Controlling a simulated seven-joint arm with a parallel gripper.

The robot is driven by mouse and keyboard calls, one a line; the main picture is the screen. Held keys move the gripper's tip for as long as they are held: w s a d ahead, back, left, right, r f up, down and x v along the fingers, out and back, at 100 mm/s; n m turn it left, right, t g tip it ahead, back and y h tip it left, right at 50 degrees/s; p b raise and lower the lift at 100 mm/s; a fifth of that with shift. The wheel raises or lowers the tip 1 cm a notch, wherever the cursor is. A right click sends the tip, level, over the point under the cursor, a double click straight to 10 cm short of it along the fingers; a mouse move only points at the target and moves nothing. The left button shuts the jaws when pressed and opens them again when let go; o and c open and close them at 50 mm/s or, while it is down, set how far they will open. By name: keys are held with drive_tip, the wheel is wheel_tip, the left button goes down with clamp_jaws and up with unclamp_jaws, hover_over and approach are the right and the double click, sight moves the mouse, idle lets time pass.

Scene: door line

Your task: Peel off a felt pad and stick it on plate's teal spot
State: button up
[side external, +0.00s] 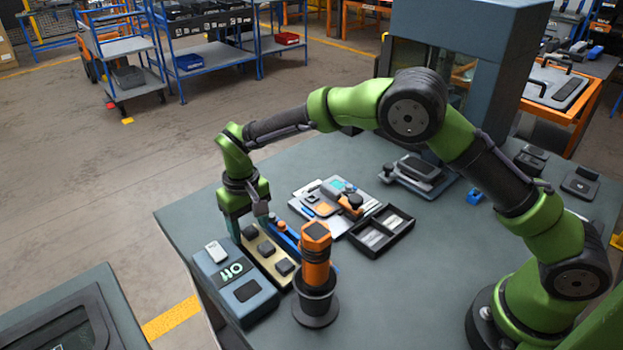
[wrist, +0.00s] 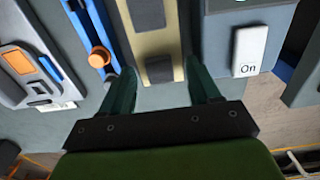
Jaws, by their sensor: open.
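My gripper (side external: 247,218) is open over the strip's far end. In the wrist view its fingers (wrist: 161,68) stand either side of the strip, with a dark pad (wrist: 159,70) between their tips and another pad (wrist: 147,14) beyond. Contact with the pad cannot be told. The light grey plate (side external: 310,225) lies right of the strip, with a teal spot (side external: 337,184) near its far edge and an orange square on it.
A blue-grey box (side external: 235,288) with a white "On" switch (wrist: 249,51) stands left of the strip. A blue bar (side external: 287,234) lies to its right. An orange-and-black upright tool (side external: 315,265) stands close in front.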

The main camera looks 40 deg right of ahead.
sight(252, 231)
clamp_jaws()
idle(0.7)
drive_tip(key=shift+r, duration=0.3)
drive_tip(key=shift+r, duration=2.85)
drive_tip(key=shift+s+d+f+n, duration=0.15)
drive_tip(key=shift+s+f+n, duration=0.1)
drive_tip(key=shift+f+n, duration=0.05)
drive_tip(key=s+d+r, duration=0.5)
drive_tip(key=s+d, duration=0.1)
drive_tip(key=d, duration=0.4)
drive_tip(key=s+d+r, duration=0.5)
drive_tip(key=s+d, duration=0.1)
drive_tip(key=d, duration=0.5)
